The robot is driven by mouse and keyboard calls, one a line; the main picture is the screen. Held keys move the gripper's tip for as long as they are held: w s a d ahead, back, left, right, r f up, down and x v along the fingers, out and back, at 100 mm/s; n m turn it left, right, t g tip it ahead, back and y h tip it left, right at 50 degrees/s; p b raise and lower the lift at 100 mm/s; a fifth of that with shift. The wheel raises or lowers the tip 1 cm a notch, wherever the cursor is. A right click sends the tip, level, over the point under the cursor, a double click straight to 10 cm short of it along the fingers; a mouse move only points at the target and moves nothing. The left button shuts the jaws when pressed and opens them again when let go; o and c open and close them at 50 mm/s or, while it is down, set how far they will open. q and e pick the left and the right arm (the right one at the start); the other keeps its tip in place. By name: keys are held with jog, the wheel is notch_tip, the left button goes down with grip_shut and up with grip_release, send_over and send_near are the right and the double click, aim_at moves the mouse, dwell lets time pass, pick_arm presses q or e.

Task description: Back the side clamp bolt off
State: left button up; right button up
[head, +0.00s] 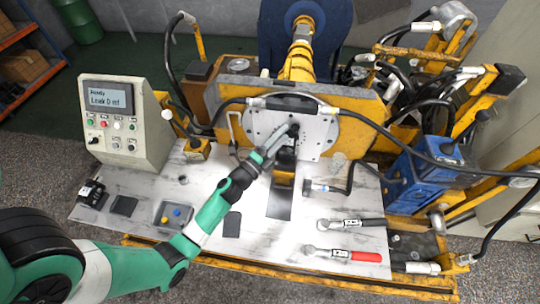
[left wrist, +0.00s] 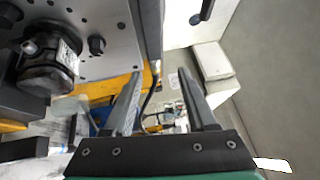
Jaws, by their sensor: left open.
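My left gripper (head: 272,152) reaches in from the left in the head view, its fingers close to the front of the grey mounting plate (head: 318,130). In the left wrist view its two fingers (left wrist: 160,80) are apart with nothing between them. A dark motor (left wrist: 48,65) with a label sits against the plate at the left of that view, left of the fingers. A black bolt head (left wrist: 96,45) stands out of the plate near the motor. I cannot tell for sure which bolt is the side clamp bolt. My right gripper is not seen.
A control box (head: 122,120) with a lit screen stands at the left. Two wrenches, one black-handled (head: 352,223) and one red-handled (head: 345,254), lie at the bench's front right. A small hammer-like tool (head: 322,186) lies behind them. Hoses arch over the plate; a blue unit (head: 425,175) stands right.

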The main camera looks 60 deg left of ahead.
pick_arm(q)
jog(key=s+a+f+n+g+y+b, duration=0.1)
jog(key=s+a+f+g+b, duration=0.2)
jog(key=f, duration=0.6)
jog(key=s+a+f+n+y+b, duration=0.1)
jog(key=s+f+b, duration=0.3)
jog(key=f, duration=0.5)
jog(key=a+b+x, duration=0.1)
jog(key=b+x, duration=0.1)
jog(key=x, duration=0.8)
jog(key=shift+a+r+n, duration=0.15)
jog(key=shift+a+n, duration=0.15)
jog(key=shift+a, duration=0.1)
grip_shut()
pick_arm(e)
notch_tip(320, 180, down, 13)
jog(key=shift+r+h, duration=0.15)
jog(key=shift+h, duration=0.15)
